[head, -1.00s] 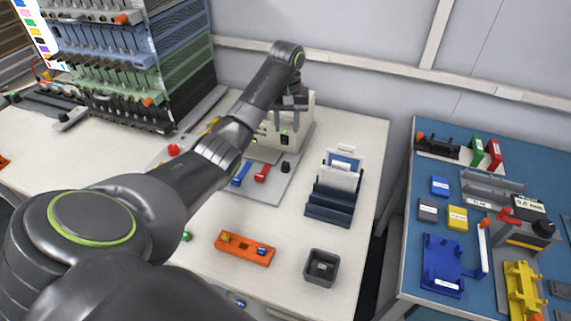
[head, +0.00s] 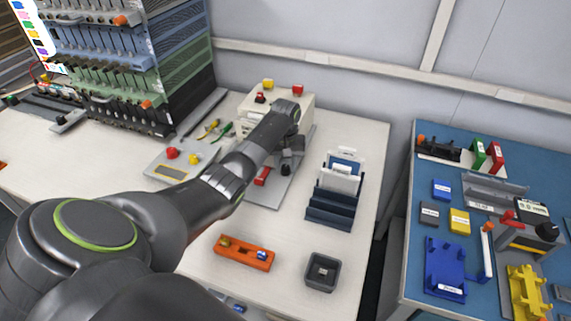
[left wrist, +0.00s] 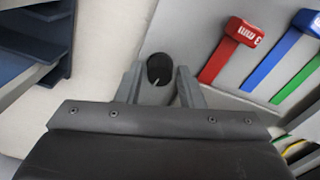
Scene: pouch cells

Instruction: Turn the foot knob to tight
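The foot knob (left wrist: 160,68) is a small round black knob with a white pointer line, on the grey base plate (head: 264,196) of the cream machine (head: 245,120). My left gripper (left wrist: 160,82) is open and pointed down at the knob in the left wrist view. Its two fingers stand apart on either side of the knob, and I cannot tell whether they touch it. In the head view my left gripper (head: 287,167) is over the plate's right part and largely hides the knob. My right gripper is not in view.
Red (left wrist: 228,52) and blue (left wrist: 268,62) gauge bars lie beside the knob. A dark blue rack (head: 329,208) stands to the right. An orange block (head: 243,254) and a grey bin (head: 321,272) are in front. A control box (head: 178,160) is left of the plate.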

